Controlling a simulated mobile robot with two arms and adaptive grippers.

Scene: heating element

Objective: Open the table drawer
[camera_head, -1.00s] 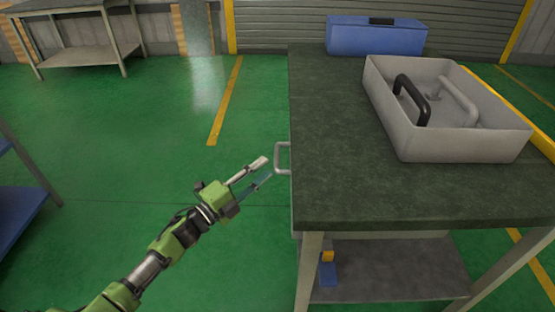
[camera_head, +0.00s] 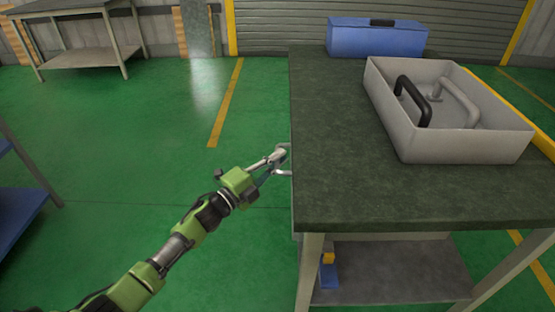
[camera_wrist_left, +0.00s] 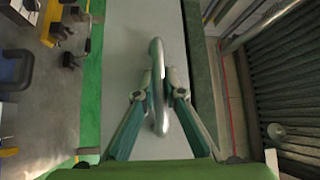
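The table (camera_head: 420,200) has a dark grey-green top, and its drawer handle (camera_head: 283,173) sticks out from its left side. My left gripper (camera_head: 279,157) is at this handle. In the left wrist view the handle is a grey bar (camera_wrist_left: 156,52) in front of a pale drawer front (camera_wrist_left: 124,60). The two fingertips (camera_wrist_left: 159,88) lie close against either side of the bar, shut on it. No open gap of the drawer shows; the table top hides most of its front in the head view. My right gripper is not in view.
A grey tray (camera_head: 392,128) with a black handle (camera_head: 413,100) and a light handle (camera_head: 459,101) stands on the table. A blue box (camera_head: 376,41) is at its back. The green floor (camera_head: 150,150) left of the table is clear.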

